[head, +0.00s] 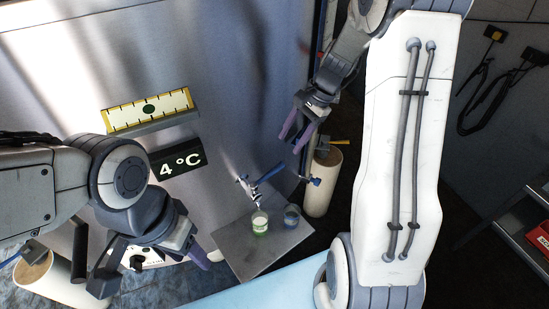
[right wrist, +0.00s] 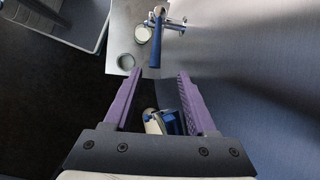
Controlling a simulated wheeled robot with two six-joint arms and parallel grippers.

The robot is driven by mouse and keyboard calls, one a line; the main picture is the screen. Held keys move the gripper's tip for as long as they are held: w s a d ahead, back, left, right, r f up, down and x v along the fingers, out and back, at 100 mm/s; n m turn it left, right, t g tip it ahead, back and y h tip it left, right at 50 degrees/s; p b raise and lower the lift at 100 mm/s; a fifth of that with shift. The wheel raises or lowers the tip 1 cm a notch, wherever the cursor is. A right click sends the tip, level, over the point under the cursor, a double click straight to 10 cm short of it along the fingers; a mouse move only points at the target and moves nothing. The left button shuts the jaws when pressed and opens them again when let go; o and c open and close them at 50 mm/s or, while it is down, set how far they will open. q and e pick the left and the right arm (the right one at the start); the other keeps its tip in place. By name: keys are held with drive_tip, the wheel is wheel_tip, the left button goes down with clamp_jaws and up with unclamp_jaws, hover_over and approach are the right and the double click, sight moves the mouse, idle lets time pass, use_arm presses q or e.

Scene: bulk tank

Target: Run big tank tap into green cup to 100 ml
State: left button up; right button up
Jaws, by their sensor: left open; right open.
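The big steel tank (head: 225,90) carries a tap (head: 254,187) with a blue handle, low on its wall. The green cup (head: 260,224) stands on a grey shelf (head: 237,249) below the tap and looks whitish inside; its level cannot be read. A blue cup (head: 292,217) stands to its right. In the right wrist view, the tap's blue handle (right wrist: 156,43) lies beyond my fingertips, with the whitish cup mouth (right wrist: 143,34) beside it. My right gripper (head: 297,133) is open and empty, above and right of the tap. My left gripper (head: 155,268) is open and empty, left of the shelf.
A yellow scale (head: 148,110) and a "4 °C" display (head: 176,163) are on the tank. A cream cylinder (head: 322,182) stands right of the shelf, near another blue-handled fitting (head: 314,182). A pale blue surface (head: 265,291) lies in front. A rack stands at far right.

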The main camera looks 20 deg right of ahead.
sight(281, 164)
drive_tip(key=x, duration=0.2)
drive_tip(key=p+x, duration=0.1)
drive_tip(key=x, duration=0.2)
drive_tip(key=d+x, duration=0.1)
drive_tip(key=x, duration=0.2)
drive_tip(key=shift+s+f, duration=0.25)
drive_tip(key=shift+s, duration=0.05)
drive_tip(key=shift+a+f, duration=0.3)
drive_tip(key=shift+f, duration=0.35)
clamp_jaws()
idle(0.4)
